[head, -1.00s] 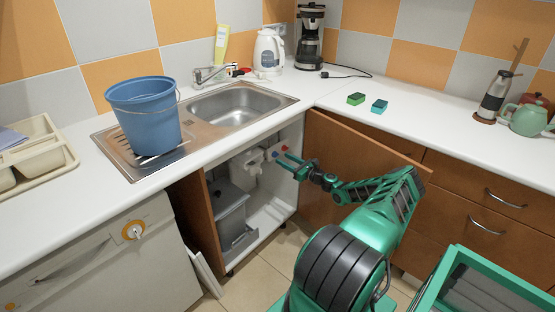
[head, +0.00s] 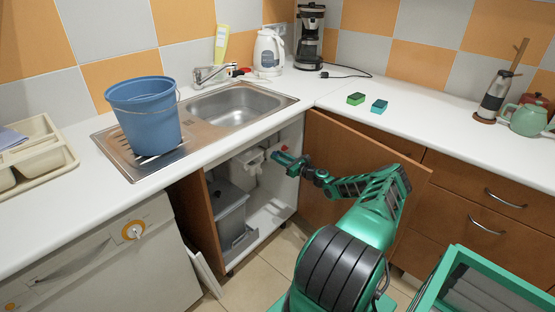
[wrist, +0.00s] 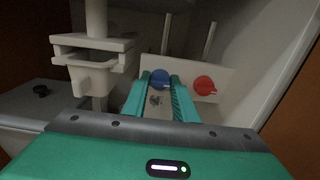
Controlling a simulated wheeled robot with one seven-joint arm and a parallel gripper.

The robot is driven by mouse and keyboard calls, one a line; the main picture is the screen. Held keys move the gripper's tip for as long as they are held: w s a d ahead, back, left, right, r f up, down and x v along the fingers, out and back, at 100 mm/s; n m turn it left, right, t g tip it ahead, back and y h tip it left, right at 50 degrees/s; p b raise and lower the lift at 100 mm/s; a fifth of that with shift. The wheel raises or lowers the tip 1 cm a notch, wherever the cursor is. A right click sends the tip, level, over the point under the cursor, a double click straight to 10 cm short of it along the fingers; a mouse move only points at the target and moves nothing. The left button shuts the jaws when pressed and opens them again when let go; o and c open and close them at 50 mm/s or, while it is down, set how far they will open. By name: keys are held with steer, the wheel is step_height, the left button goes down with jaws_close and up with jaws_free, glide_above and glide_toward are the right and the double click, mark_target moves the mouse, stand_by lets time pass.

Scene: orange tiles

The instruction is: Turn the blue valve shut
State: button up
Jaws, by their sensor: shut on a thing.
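The blue valve (wrist: 160,77) is a round blue knob on a pale panel (wrist: 216,70) inside the under-sink cabinet. In the wrist view it sits between the fingers of my gripper (wrist: 160,88), which is shut on it. In the head view my gripper (head: 277,155) reaches into the open cabinet and hides the blue valve. A red valve (wrist: 204,86) is on the same panel, just to the right of my fingers; it also shows in the head view (head: 284,148).
White drain plumbing (wrist: 95,65) stands left of my gripper. A grey bin (head: 231,212) is in the cabinet's left part. The open cabinet door (head: 350,165) stands to the right, behind my arm. A blue bucket (head: 146,118) is on the drainer above.

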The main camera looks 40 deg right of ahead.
steer(key=shift+n, duration=0.4)
steer(key=shift+a+f+n, duration=0.15)
steer(key=shift+n, duration=4.15)
steer(key=shift+a+f+n, duration=0.1)
steer(key=shift+f+n, duration=0.05)
steer(key=shift+n, duration=4.15)
steer(key=o, duration=1)
steer(key=shift+f, duration=0.1)
steer(key=shift+o, duration=0.2)
